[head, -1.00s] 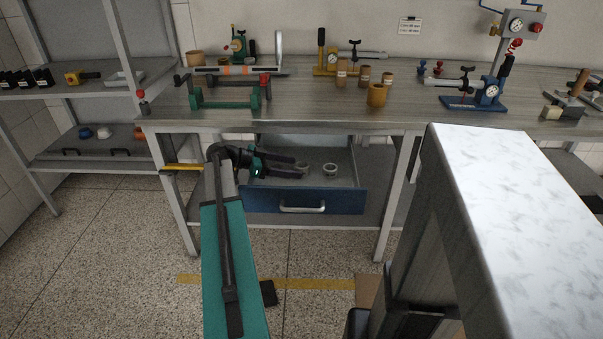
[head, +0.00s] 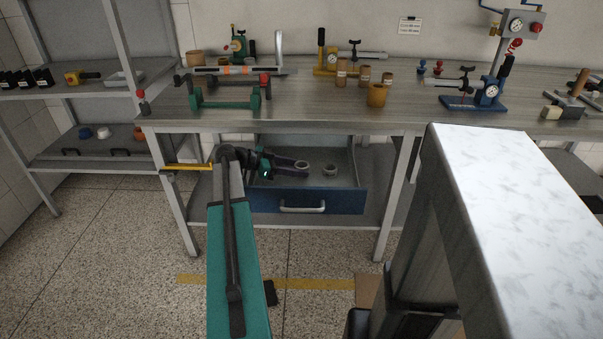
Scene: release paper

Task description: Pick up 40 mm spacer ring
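Two small pale rings lie in the open blue drawer (head: 340,203) under the bench. The left ring (head: 302,166) is at the tips of my gripper (head: 297,167). The right ring (head: 330,170) lies a little apart, clear of the fingers. No size marking is readable on either, so I cannot tell which is the 40 mm spacer ring. My gripper reaches into the drawer from the left, with its dark fingers pointing right. The fingertips overlap the left ring in this view. Whether they are closed on it or just beside it is too small to tell.
The bench top (head: 300,107) lies above the drawer, with a bench leg (head: 397,200) to the right. A yellow bar (head: 187,167) sticks out near the left leg. A marble-topped block (head: 490,190) stands at the right front. The drawer's right part is free.

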